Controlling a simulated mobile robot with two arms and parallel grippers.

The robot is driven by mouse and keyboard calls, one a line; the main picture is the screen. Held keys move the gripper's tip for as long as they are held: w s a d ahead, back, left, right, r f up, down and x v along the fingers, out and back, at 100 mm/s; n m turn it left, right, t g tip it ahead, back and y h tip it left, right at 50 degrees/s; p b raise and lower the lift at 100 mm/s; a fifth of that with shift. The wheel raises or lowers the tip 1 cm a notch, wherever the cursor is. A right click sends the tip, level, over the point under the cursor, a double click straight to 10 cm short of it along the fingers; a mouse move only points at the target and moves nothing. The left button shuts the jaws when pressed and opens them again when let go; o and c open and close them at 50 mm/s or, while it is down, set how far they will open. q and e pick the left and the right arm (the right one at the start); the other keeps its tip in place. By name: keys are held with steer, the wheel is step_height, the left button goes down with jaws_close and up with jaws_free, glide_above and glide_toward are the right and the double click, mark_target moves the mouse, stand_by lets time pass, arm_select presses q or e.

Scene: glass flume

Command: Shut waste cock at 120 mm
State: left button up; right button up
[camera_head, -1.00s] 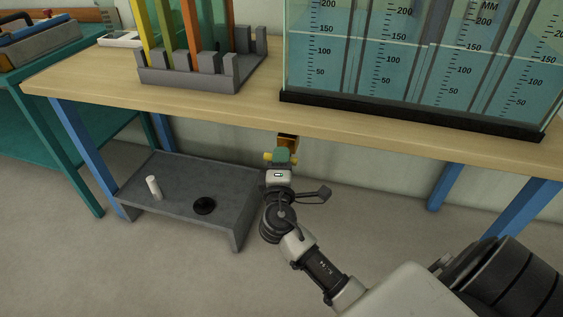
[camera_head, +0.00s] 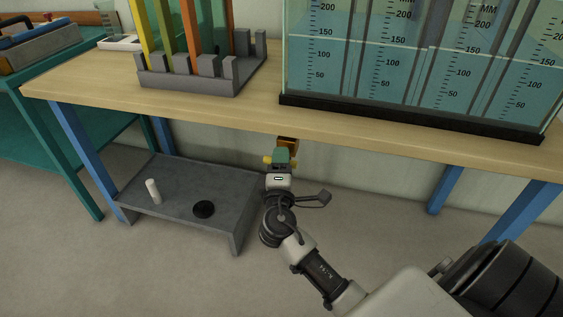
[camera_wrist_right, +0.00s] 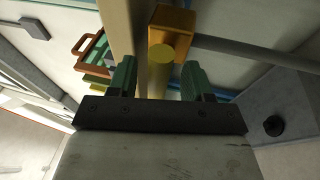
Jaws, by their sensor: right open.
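The waste cock is a brass-orange block (camera_head: 288,142) under the bench's front edge, with a yellow cylindrical part (camera_head: 267,158) beside my gripper. In the right wrist view the yellow part (camera_wrist_right: 160,55) lies between the two green fingers, in front of the orange block (camera_wrist_right: 172,20). My right gripper (camera_head: 281,157) is open around it, with gaps visible on both sides. The glass flume (camera_head: 410,60) stands on the bench with blue water and a millimetre scale. My left gripper is out of view.
The wooden bench (camera_head: 150,98) overhangs the cock. A low grey stand (camera_head: 180,195) with a white peg and a black disc is left of my arm. A grey rack (camera_head: 185,82) with coloured strips stands on the bench. Floor to the right is clear.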

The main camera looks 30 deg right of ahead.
steer(key=v, duration=1)
steer(key=shift+s+a, duration=0.25)
steer(key=shift+s, duration=0.05)
steer(key=shift+f, duration=0.1)
